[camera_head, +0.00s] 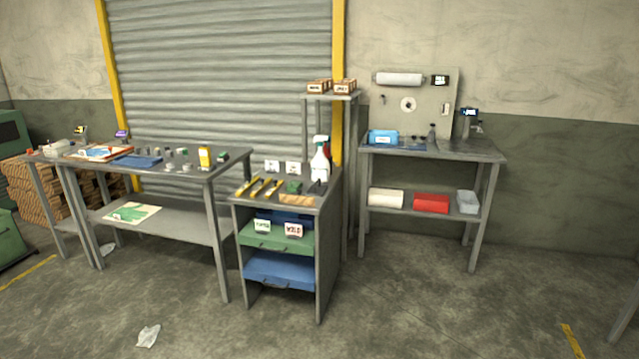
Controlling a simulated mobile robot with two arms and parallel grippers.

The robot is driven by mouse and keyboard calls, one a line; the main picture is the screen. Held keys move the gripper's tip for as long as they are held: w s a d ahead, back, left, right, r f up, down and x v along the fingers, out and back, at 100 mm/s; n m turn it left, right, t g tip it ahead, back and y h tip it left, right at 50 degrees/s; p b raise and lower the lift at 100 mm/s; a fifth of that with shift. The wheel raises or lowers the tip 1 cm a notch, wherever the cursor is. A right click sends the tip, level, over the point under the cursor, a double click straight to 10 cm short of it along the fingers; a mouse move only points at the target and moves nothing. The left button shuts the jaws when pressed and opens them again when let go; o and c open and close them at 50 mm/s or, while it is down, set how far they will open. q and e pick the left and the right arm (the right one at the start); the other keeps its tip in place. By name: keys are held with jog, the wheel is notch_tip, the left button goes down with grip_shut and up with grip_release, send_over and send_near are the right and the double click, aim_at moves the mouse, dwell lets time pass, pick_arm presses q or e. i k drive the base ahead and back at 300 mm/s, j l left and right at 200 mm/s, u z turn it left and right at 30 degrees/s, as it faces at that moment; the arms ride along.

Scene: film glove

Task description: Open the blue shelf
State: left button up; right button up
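A grey cabinet (318,262) stands near the middle of the view, with a blue shelf or drawer (280,269) in its lower part. Neither of my grippers shows in this view.
A long grey worktable (160,228) with tools stands to the left. A second grey table (480,152) with a red box (431,203) on its lower shelf stands to the right. Crumpled plastic (148,336) lies on the floor at front left. The floor before the cabinet is clear.

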aim_at(286, 270)
jog(key=i+l, duration=0.15)
jog(key=i, duration=0.35)
jog(key=i+l, duration=0.15)
jog(key=i, duration=0.3)
jog(key=i+l, duration=0.15)
jog(key=i, duration=0.35)
jog(key=i+l, duration=0.15)
jog(key=i, duration=0.3)
jog(key=i+j+u, duration=0.1)
jog(key=i+j, duration=0.95)
